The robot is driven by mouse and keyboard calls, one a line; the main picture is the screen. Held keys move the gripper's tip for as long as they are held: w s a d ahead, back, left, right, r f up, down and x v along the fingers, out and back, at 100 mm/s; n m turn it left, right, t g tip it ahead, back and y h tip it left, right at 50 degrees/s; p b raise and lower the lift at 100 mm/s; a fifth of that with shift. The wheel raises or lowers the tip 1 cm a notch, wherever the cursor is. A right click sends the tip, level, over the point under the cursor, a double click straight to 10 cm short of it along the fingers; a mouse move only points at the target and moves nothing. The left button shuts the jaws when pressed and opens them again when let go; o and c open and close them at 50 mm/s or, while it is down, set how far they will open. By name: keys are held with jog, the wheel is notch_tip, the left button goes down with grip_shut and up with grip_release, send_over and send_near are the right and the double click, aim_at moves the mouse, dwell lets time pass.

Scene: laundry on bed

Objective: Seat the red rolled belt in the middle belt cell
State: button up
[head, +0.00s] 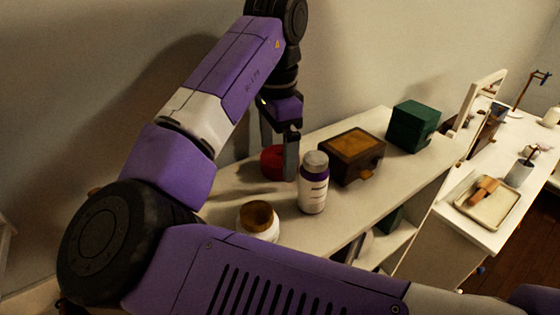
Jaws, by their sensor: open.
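The red rolled belt (272,161) sits on the pale shelf top, near the wall, partly hidden behind a finger of my gripper. My gripper (279,160) points down at the belt with its fingers apart, one on the belt's left side and one in front of its right side. I cannot tell whether the fingers touch it. No belt cells can be made out in this view.
A white bottle with a grey cap (313,188) stands close to the right of my gripper. A jar with a brown top (258,222) is in front. A brown wooden box (352,157) and a green box (413,126) stand further right along the shelf top (335,235).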

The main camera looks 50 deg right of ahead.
jog(key=c, duration=1.8)
jog(key=shift+o, duration=0.2)
jog(key=shift+r, duration=0.1)
